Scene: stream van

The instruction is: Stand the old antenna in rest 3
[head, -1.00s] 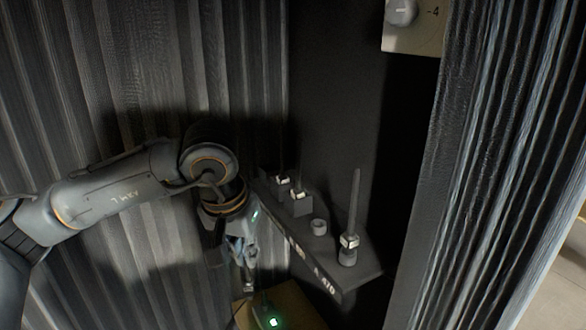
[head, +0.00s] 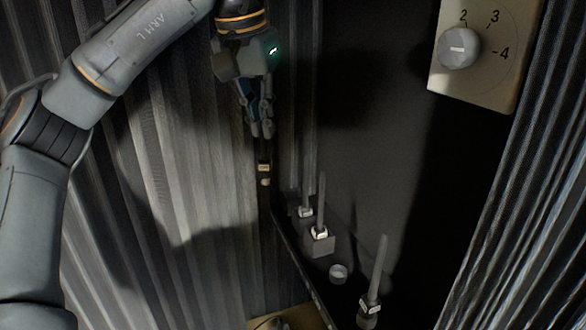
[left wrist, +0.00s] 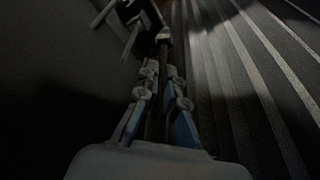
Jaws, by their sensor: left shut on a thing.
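My left gripper (head: 263,136) is shut on the old antenna (head: 264,168), whose light collar and pale foot hang below the fingertips. The left wrist view shows the antenna's dark rod between the fingers, with its collar (left wrist: 163,37) beyond them. The gripper is above and left of the far end of a dark shelf (head: 345,300). An empty round rest (head: 338,274) stands on this shelf between two standing antennas. I cannot read rest numbers here. My right gripper is out of view.
On the shelf stand a near antenna (head: 377,272), a middle antenna (head: 321,208) and a far antenna (head: 306,185), all upright obstacles. A dial panel (head: 500,80) is at upper right. Curtain-like ribbed walls flank the shelf.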

